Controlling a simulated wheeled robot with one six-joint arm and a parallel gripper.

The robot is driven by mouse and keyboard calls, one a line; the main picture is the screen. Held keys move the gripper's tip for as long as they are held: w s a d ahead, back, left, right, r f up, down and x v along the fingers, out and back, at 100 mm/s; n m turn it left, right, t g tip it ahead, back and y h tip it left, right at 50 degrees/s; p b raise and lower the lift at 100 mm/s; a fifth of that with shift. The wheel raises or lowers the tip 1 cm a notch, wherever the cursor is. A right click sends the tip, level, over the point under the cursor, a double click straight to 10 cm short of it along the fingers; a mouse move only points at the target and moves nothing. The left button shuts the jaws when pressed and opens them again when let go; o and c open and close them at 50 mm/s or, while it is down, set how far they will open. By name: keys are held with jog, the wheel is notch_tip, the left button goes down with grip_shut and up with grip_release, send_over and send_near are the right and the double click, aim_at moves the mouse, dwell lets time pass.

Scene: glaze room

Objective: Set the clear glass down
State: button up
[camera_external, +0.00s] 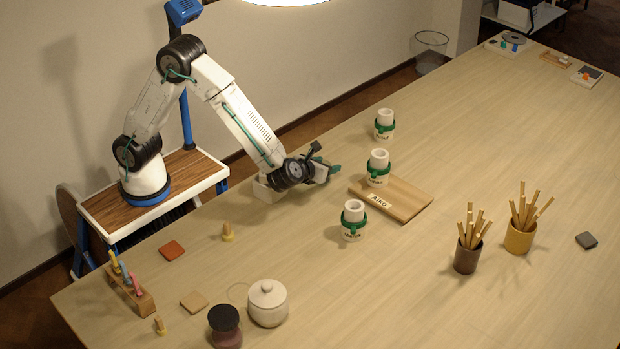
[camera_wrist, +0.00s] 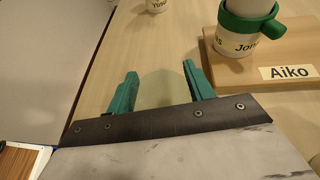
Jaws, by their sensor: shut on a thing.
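My gripper (camera_external: 328,170) is low over the table's left edge, left of the wooden board. In the wrist view its green fingers (camera_wrist: 160,85) are shut on the clear glass (camera_wrist: 164,88), a faint see-through shape between them. I cannot make the glass out in the external view, and I cannot tell whether its base touches the table.
A wooden board (camera_external: 408,203) labelled Aiko bears a white cup with a green band (camera_external: 378,168), close right of my gripper. Similar cups stand behind (camera_external: 384,124) and in front (camera_external: 353,220). A lidded jar (camera_external: 268,304) stands near a thin ring outline.

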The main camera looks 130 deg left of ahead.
jog(key=shift+f, duration=1.6)
jog(key=shift+f, duration=0.2)
jog(key=o, duration=1.1)
jog(key=shift+c, duration=0.2)
jog(key=shift+r, duration=0.15)
jog(key=shift+d+r, duration=0.15)
jog(key=shift+d, duration=0.15)
jog(key=v, duration=1.1)
jog(key=shift+w+d+r, duration=0.1)
jog(key=shift+d, duration=0.1)
